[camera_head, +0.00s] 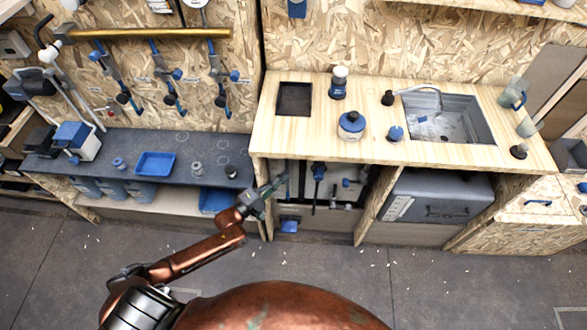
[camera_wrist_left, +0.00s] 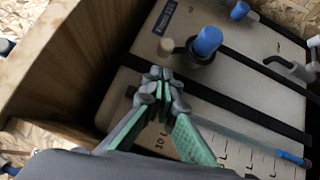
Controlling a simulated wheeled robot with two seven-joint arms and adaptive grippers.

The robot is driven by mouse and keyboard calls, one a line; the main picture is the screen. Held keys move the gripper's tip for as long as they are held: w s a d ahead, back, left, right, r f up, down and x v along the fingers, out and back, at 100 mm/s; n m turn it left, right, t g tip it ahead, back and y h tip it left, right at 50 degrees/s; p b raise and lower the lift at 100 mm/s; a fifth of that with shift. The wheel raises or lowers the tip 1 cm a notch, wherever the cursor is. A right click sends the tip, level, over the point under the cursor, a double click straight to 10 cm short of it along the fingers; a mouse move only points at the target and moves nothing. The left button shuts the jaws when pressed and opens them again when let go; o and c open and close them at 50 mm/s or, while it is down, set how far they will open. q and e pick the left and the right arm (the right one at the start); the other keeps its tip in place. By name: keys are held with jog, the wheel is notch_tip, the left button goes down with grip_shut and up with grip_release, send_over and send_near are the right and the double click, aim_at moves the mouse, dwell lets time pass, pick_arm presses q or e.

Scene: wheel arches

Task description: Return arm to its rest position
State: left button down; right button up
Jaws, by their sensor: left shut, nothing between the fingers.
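My left arm reaches from the lower left of the head view. Its gripper (camera_head: 262,195) is in front of the open compartment under the wooden counter (camera_head: 262,140). In the left wrist view the left gripper (camera_wrist_left: 160,82) has its green-padded fingers together at the tips, with nothing between them. I cannot tell whether the fingertips touch the board. My right gripper is not in view.
A wooden side panel (camera_wrist_left: 75,60) stands close left of the gripper. The dark bench (camera_head: 110,150) holds a blue tray (camera_head: 155,163) and small items. The counter carries a sink (camera_head: 445,120) and several bottles. A grey toolbox (camera_head: 440,195) sits below. The floor (camera_head: 430,290) in front is mostly clear.

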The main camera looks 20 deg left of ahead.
pick_arm(q)
jog(key=v, duration=0.4)
